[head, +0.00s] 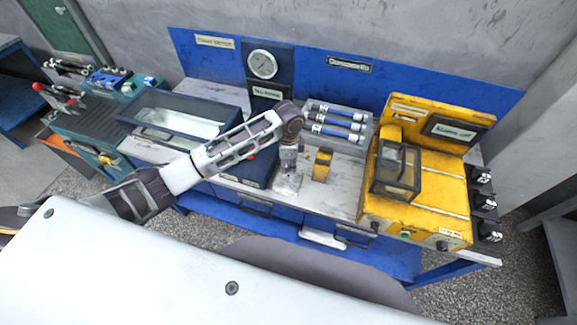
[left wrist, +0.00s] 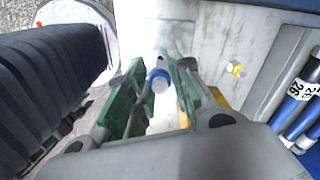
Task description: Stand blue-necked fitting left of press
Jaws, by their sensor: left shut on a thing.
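The blue-necked fitting (left wrist: 159,77) is between the green-padded fingers of my left gripper (left wrist: 155,88) in the left wrist view, its blue ring and pale end showing. My left gripper (head: 288,182) is shut on it, pointing down over the pale worktop. In the head view the fitting itself cannot be made out, and I cannot tell whether it touches the worktop. The yellow machine (head: 429,198) with a dark-framed clear guard, which looks like the press, stands to the right of the gripper. My right gripper is not in view.
A small yellow-and-black block (head: 321,166) stands just right of the gripper. A tray of blue-banded cylinders (head: 335,125) lies behind it. A small yellow-necked piece (left wrist: 236,69) shows in the left wrist view. A dark open bin (head: 178,114) is at the left.

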